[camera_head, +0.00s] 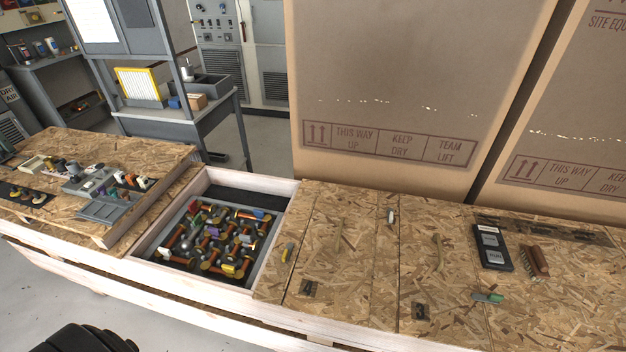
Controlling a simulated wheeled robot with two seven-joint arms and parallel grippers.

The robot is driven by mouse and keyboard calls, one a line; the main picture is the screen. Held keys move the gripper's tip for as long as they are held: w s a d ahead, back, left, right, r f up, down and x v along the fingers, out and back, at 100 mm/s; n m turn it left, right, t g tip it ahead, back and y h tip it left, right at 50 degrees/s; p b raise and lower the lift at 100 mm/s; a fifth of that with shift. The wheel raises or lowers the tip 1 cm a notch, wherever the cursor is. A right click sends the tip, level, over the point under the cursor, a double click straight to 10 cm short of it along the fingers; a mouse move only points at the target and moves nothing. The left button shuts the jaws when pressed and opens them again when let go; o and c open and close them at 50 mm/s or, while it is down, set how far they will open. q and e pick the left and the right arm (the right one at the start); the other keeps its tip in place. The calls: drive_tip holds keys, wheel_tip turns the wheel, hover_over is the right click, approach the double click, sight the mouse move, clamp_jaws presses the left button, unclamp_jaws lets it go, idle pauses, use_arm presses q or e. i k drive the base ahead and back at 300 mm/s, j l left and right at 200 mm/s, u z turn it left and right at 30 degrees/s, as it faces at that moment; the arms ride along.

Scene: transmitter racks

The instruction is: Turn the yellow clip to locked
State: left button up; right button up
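A small yellow clip (287,252) stands on the chipboard top of the long crate, close to the right wall of an open compartment. It is tilted, its upper end leaning right. It is too small to tell whether it is locked. A pale grey clip (390,216) and a green and grey clip (488,297) are farther right on the same top. Neither of my grippers shows. A dark rounded shape at the bottom left edge is cut off, and I cannot tell what it is.
The open compartment (142,254) holds a tray of copper-coloured parts. Small parts lie on the chipboard at left. A black two-panel device (492,246) and a brown brush (535,262) lie at right. Tall cardboard boxes (400,80) stand behind the crate. The chipboard around the yellow clip is mostly clear.

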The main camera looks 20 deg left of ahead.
sight(287, 254)
drive_tip(key=j+u, duration=0.1)
drive_tip(key=u, duration=0.3)
drive_tip(key=j+u, duration=0.15)
drive_tip(key=u, duration=0.25)
drive_tip(key=k, duration=0.05)
